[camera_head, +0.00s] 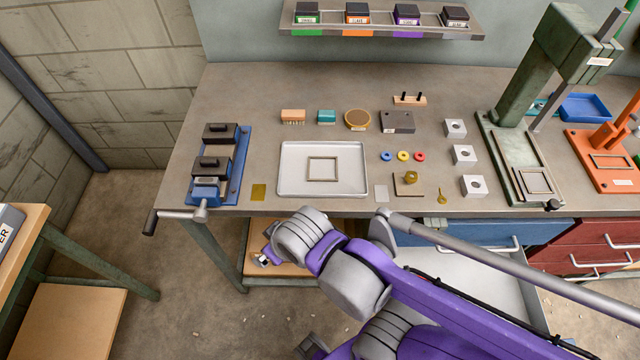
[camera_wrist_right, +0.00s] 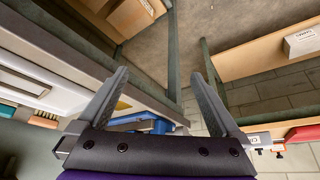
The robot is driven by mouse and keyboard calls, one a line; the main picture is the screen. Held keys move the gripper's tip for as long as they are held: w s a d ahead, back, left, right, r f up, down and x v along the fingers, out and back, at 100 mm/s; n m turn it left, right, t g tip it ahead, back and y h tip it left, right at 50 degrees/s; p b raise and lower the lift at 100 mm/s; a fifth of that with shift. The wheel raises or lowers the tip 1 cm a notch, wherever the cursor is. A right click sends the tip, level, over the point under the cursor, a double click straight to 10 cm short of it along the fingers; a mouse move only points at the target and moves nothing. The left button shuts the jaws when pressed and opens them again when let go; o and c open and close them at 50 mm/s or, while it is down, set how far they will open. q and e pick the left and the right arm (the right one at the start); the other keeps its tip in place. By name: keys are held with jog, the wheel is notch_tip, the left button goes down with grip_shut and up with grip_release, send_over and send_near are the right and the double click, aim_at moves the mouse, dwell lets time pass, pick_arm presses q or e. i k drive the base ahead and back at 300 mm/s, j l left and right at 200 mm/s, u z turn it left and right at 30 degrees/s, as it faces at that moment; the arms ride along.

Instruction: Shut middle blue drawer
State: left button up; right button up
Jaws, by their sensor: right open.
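Below the bench top on the right, a blue drawer front (camera_head: 520,233) with a metal handle shows. Beneath it a pale drawer interior (camera_head: 475,285) is exposed, so a drawer stands pulled out; its front is hidden by my right arm, and I cannot tell for certain whether it is the middle one. My right gripper (camera_wrist_right: 157,95) is open and empty between its fingers in the right wrist view. It is near the bench's front edge, left of the drawers and apart from them; in the head view it is mostly hidden by its own arm.
Red drawers (camera_head: 590,258) stand right of the blue one. The bench (camera_head: 240,90) carries a grey tray (camera_head: 290,185), several small parts, a green press (camera_head: 545,70) and a blue vise (camera_head: 232,170) at front left, also in the wrist view (camera_wrist_right: 160,126).

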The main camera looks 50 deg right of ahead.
aim_at(519, 299)
jog(key=k+j, duration=0.3)
jog(key=k+j+z, duration=0.1)
jog(key=z, duration=3.55)
